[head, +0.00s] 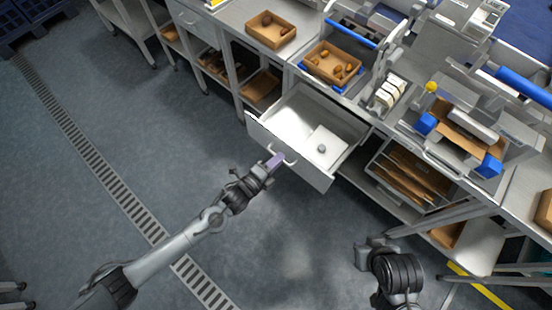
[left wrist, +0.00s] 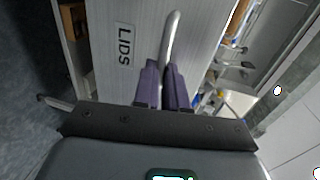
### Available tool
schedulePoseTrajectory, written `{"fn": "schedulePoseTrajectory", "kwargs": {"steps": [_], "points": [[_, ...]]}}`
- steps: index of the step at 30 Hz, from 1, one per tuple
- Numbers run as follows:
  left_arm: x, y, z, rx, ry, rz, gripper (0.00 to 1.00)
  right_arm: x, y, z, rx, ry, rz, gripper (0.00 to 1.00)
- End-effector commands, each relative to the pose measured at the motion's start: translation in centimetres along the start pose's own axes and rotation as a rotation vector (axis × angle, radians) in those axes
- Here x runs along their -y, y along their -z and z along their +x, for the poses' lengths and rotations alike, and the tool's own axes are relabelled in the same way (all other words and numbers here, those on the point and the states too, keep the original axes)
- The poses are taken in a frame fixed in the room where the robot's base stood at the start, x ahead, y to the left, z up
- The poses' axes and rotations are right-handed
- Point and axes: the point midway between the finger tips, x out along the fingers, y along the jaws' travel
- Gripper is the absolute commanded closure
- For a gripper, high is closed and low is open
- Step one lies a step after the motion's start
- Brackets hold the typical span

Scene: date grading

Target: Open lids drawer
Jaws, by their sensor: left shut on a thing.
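The lids drawer (head: 312,176) is pulled well out from under the bench in the head view. Its inside shows a white square piece (head: 325,140) with a small grey round knob. My left gripper (head: 275,161) is at the drawer's curved metal handle (head: 291,161). Its purple fingers (left wrist: 165,85) are shut on the handle (left wrist: 173,35) in the left wrist view. Part of my right arm shows at the lower right, but its fingers are not seen.
Brown boxes (head: 270,43) (head: 345,79) stand on the bench above, the second holding several dates. A shelf unit with brown trays (head: 425,172) is right of the drawer. Open floor with a drain grate (head: 95,155) lies in front and left.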

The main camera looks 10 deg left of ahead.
Motion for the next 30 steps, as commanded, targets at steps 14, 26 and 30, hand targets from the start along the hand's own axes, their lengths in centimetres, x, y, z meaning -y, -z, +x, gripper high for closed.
{"fn": "schedulePoseTrajectory", "kwargs": {"steps": [14,26,30], "points": [[0.0,0.0,0.0,-0.001,0.0,0.0,0.63,0.0,0.0,0.0,0.001,0.0,0.0,0.78],[0.1,0.0,-3.9,-0.002,-0.003,0.0,0.63,-0.1,0.3,-0.9,0.001,-0.001,-0.001,0.78],[0.0,0.0,-6.4,-0.001,-0.004,0.001,0.63,-0.1,0.4,-1.4,0.001,-0.001,-0.001,0.78]]}}
